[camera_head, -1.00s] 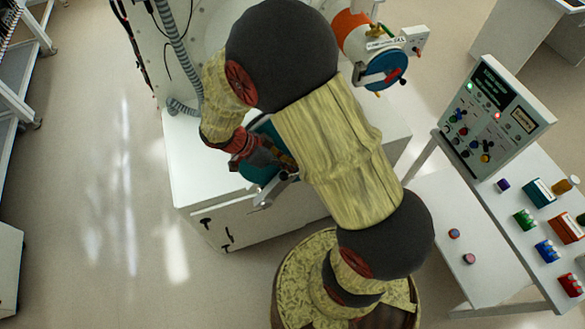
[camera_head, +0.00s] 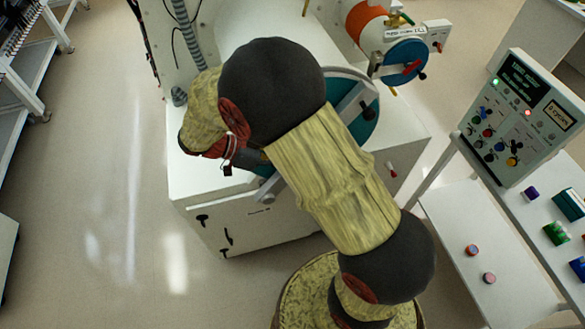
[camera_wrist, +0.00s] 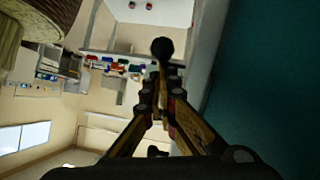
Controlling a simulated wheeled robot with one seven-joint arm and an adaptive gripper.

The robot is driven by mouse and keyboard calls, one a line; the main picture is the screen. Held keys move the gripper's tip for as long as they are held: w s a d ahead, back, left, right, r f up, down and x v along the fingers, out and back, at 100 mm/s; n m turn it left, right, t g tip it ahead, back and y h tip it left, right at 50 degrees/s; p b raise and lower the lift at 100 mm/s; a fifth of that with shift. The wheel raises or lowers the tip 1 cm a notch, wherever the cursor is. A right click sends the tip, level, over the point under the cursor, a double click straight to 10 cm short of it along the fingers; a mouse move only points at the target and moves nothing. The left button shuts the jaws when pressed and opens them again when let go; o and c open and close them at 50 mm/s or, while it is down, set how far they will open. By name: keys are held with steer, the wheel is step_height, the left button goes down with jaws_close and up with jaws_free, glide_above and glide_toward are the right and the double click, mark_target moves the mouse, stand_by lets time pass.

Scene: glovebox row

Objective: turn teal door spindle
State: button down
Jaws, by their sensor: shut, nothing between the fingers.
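The teal door (camera_head: 362,128) is a round disc on the white glovebox, partly hidden behind my arm in the head view. A grey spindle bar (camera_head: 350,100) crosses it, with a black knob (camera_head: 367,112) near its upper right end. Another grey part shows at the lower left, below my arm. In the wrist view a dark teal surface (camera_wrist: 265,75) fills the right side, and a round black knob (camera_wrist: 162,47) shows just beyond the fingertips. My gripper (camera_wrist: 160,78) is shut and empty. Whether it touches the knob I cannot tell. The head view mostly hides its fingers.
A blue round door (camera_head: 407,62) with an orange ring (camera_head: 370,22) is at the back right. A control console (camera_head: 520,115) stands on a white bench at the right, with several coloured jars. Grey hoses hang at the upper left. The floor at left is clear.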

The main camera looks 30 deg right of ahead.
steer(key=shift+f+b, duration=1.6)
steer(key=shift+b, duration=0.25)
steer(key=shift+s+d+f+b, duration=0.1)
steer(key=shift+d+f+b, duration=0.45)
steer(key=shift+b, duration=0.65)
steer(key=shift+f, duration=0.2)
steer(key=shift+a+r, duration=0.1)
steer(key=v, duration=1.2)
